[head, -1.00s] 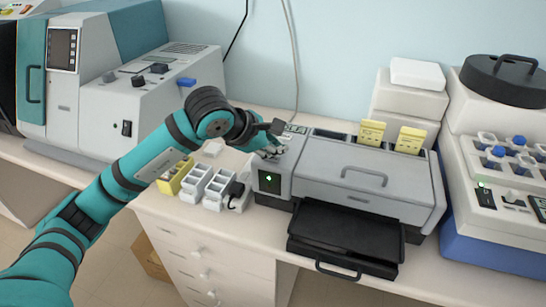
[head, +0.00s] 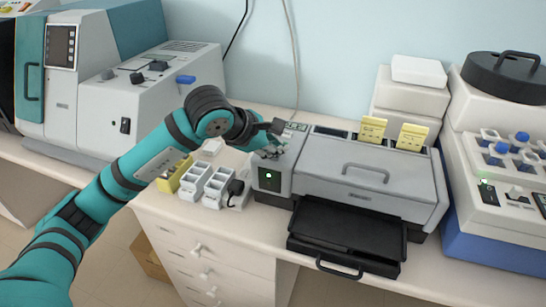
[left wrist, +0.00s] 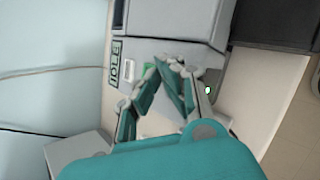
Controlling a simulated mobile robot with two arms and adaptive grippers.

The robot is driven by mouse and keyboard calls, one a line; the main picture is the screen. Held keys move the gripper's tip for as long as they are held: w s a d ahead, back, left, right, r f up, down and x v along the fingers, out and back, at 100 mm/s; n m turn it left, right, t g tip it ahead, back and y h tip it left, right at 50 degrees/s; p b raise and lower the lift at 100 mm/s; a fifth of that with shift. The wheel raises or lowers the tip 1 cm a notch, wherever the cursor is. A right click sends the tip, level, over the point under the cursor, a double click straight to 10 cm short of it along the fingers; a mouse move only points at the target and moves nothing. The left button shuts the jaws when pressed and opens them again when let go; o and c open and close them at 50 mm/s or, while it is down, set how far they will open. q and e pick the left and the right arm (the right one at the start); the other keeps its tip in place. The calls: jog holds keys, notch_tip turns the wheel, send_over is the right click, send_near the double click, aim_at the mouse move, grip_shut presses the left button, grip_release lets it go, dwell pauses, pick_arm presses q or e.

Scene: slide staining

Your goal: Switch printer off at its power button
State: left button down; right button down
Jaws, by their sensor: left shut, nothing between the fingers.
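The printer (head: 365,185) is a grey machine on the white bench, with a handled lid and a black tray pulled out in front. A small light glows on the dark panel (head: 270,185) at its front left. My left gripper (head: 269,153) is shut and empty, at the top of the printer's left control section.
White racks (head: 212,184) and a yellow rack (head: 172,177) stand left of the printer. A large white and teal instrument (head: 150,100) is at the left. A machine with blue-capped bottles (head: 500,150) is close on the right. Yellow cards (head: 411,136) stand up behind the lid.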

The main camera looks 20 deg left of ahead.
pick_arm(q)
jog(key=shift+f, duration=0.1)
dwell(0.5)
jog(key=shift+r, duration=0.55)
notch_tip(320, 180, up, 6)
jog(key=p, duration=0.2)
jog(key=shift+p, duration=0.35)
dwell(1.2)
